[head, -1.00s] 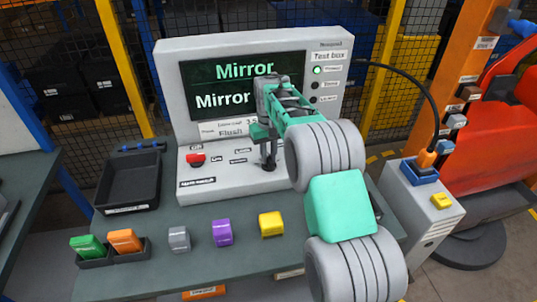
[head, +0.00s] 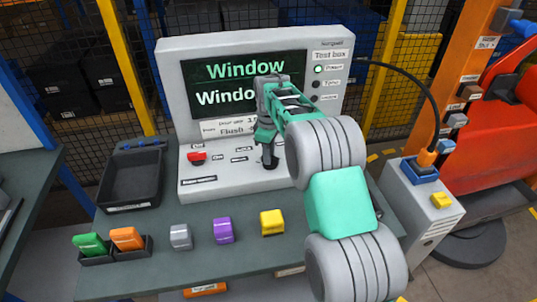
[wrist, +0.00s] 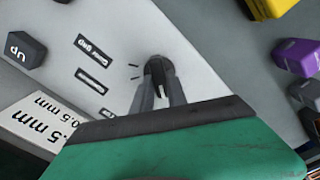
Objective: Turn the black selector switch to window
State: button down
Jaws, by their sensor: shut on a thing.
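The test box (head: 168,68) stands on the bench. Its dark screen (head: 215,75) reads "Window" in green on two lines. The black selector switch (wrist: 155,68) is on the sloped lower panel, and the wrist view shows its round dark top between my fingertips. My gripper (head: 269,163) points down at the panel and is shut on the switch; it also shows in the wrist view (wrist: 159,90). In the head view my fingers mostly hide the switch. Small labels (wrist: 92,50) lie around it, too small to read surely.
A red button (head: 197,157) is on the panel's left. An empty black tray (head: 130,185) is further left. Grey (head: 180,236), purple (head: 223,230) and yellow (head: 272,222) blocks stand along the front; green (head: 89,243) and orange (head: 127,238) ones sit in small holders.

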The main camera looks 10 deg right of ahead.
jog(key=shift+n, duration=0.4)
jog(key=c, duration=1.3)
grip_release()
notch_tip(320, 180, up, 8)
jog(key=shift+f+b, duration=0.1)
jog(key=shift+b, duration=0.35)
